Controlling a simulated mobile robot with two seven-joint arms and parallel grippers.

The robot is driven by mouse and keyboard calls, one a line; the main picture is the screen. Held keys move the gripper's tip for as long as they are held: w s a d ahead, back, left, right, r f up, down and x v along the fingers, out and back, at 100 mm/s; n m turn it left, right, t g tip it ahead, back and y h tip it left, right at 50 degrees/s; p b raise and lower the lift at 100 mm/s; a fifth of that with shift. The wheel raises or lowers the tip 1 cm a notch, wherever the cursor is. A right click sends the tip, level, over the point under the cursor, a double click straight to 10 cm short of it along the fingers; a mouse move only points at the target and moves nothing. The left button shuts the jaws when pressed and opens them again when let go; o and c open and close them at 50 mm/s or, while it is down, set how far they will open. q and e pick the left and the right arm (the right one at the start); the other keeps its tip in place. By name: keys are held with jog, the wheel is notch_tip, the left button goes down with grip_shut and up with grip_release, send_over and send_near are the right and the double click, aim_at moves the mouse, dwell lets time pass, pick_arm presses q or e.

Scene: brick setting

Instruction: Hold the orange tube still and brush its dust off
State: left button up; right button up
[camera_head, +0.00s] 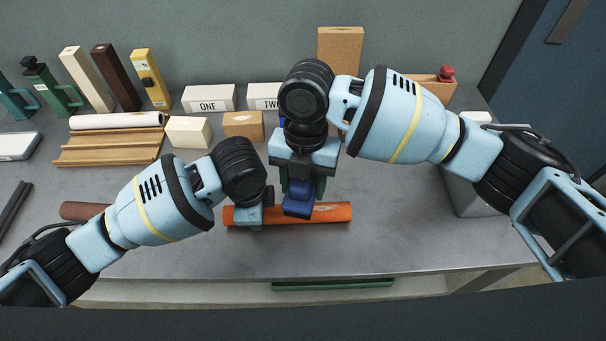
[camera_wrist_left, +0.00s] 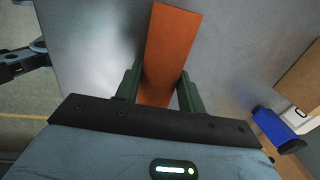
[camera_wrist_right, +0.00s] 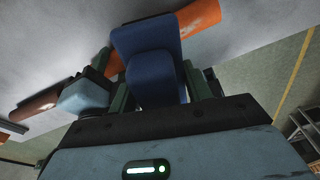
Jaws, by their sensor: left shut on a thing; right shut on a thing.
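The orange tube (camera_head: 333,212) lies sideways near the table's front edge, with a pale dusty patch on its right part. My left gripper (camera_head: 248,216) is shut on its left part; the tube shows between the fingers in the left wrist view (camera_wrist_left: 170,45). My right gripper (camera_head: 300,190) is shut on a blue brush (camera_head: 297,203), held over the tube's middle. In the right wrist view the brush (camera_wrist_right: 150,65) hides part of the tube (camera_wrist_right: 199,15). I cannot tell whether the brush touches the tube; its bristles are hidden.
A brown tube (camera_head: 84,211) lies at the left, partly behind my left arm. Boxes labelled ONE (camera_head: 208,98) and TWO (camera_head: 264,97), wooden blocks (camera_head: 188,131) and a grooved wooden rack (camera_head: 108,147) stand farther back. The tabletop right of the tube (camera_head: 400,225) is clear.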

aim_at(340, 209)
notch_tip(340, 209, down, 5)
jog(key=shift+r, duration=0.1)
jog(key=shift+d+f, duration=0.25)
jog(key=shift+d, duration=3.7)
jog(key=shift+c, duration=0.3)
jog(key=shift+a, duration=4.1)
jog(key=shift+d+r, duration=0.15)
jog(key=shift+r, duration=3.85)
pick_arm(q)
jog(key=o, duration=1.3)
jog(key=shift+c, duration=0.2)
jog(key=shift+r, duration=0.1)
notch_tip(340, 209, up, 12)
jog(key=s, duration=0.1)
jog(key=shift+s, duration=0.3)
